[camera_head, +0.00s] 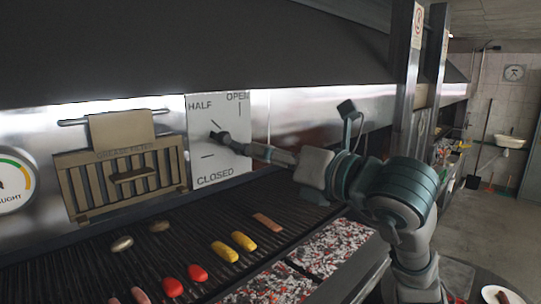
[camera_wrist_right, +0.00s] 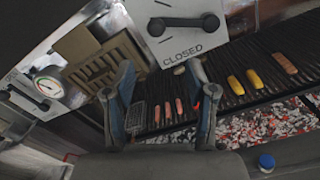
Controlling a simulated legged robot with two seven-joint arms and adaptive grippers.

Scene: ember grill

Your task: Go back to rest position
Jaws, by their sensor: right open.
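My right gripper (camera_head: 247,148) reaches in from the right in front of the white lever panel (camera_head: 205,105), marked HALF, OPEN and CLOSED. In the right wrist view its two fingers (camera_wrist_right: 163,70) are spread, with nothing between them. The dark lever (camera_head: 217,136) on the panel overlaps the fingertips in the head view. In the right wrist view the lever (camera_wrist_right: 183,24) lies beyond the fingers and looks apart from them. I cannot tell the exact gap. My left gripper is not in view.
The grill grate (camera_head: 90,262) below holds yellow corn (camera_head: 243,241), red pieces (camera_head: 198,273) and mushrooms. Glowing coals (camera_head: 335,245) lie in front. A grease filter (camera_head: 120,182) hangs left of the panel. Posts (camera_head: 405,75) stand at the right; open floor (camera_head: 490,235) lies beyond.

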